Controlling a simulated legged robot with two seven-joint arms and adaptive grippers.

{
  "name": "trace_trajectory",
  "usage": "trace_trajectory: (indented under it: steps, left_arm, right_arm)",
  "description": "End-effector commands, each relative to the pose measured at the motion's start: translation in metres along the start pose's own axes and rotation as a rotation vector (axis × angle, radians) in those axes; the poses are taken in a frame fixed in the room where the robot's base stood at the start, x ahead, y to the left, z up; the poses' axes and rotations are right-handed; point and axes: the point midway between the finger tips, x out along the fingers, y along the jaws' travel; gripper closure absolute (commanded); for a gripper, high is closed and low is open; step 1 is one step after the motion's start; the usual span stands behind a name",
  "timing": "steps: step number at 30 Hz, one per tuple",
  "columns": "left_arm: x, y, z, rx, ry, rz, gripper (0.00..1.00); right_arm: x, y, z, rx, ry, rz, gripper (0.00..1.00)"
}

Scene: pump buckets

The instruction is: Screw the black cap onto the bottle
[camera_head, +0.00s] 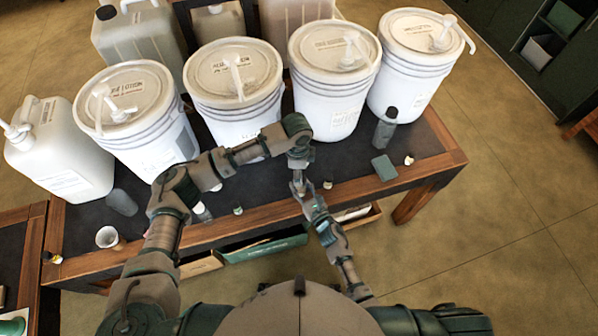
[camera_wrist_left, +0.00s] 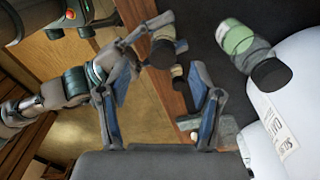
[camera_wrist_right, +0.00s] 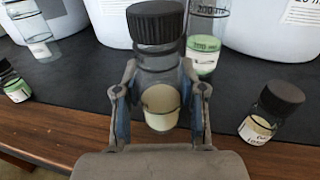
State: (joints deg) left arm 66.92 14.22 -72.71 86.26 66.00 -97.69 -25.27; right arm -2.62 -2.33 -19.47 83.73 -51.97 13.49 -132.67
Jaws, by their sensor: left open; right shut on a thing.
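The small clear bottle (camera_wrist_right: 158,80) stands upright between the fingers of my right gripper (camera_wrist_right: 160,100), which is shut on it. It holds pale liquid in its lower part. The black ribbed cap (camera_wrist_right: 156,22) sits on its mouth; I cannot tell how tight it is. In the head view my right gripper (camera_head: 309,197) is by the table's front edge. My left gripper (camera_head: 299,160) is just above it, pointing down. In the left wrist view my left gripper (camera_wrist_left: 160,95) has its fingers spread apart, and the black cap (camera_wrist_left: 163,50) shows beyond them, untouched.
White pump buckets (camera_head: 335,90) line the back of the dark table (camera_head: 270,185). A capped vial (camera_wrist_right: 268,112) stands right of the held bottle, and a graduated bottle (camera_wrist_right: 205,50) stands behind it. A white cup (camera_head: 108,238) is at the front left.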

Motion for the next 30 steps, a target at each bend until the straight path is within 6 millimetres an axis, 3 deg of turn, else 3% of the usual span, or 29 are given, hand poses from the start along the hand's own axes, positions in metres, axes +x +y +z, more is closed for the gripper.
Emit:
trace_trajectory:
  steps: [5,8,24,30]
  left_arm:
    - [-0.001,0.0,-0.001,-0.042,0.0,-0.002,0.45]
    - [-0.003,0.0,-0.001,-0.159,-0.002,-0.006,0.45]
    - [-0.027,0.001,-0.007,-1.475,0.015,-0.055,0.45]
    - [-0.032,0.001,-0.008,-1.799,0.029,-0.066,0.45]
  right_arm:
    - [0.0,0.0,-0.001,0.0,0.002,0.0,1.0]
    - [0.0,0.0,-0.001,0.0,0.002,0.0,1.0]
    - [0.0,0.0,-0.001,0.0,0.002,0.0,1.0]
    - [0.0,0.0,-0.001,0.0,0.001,0.0,1.0]
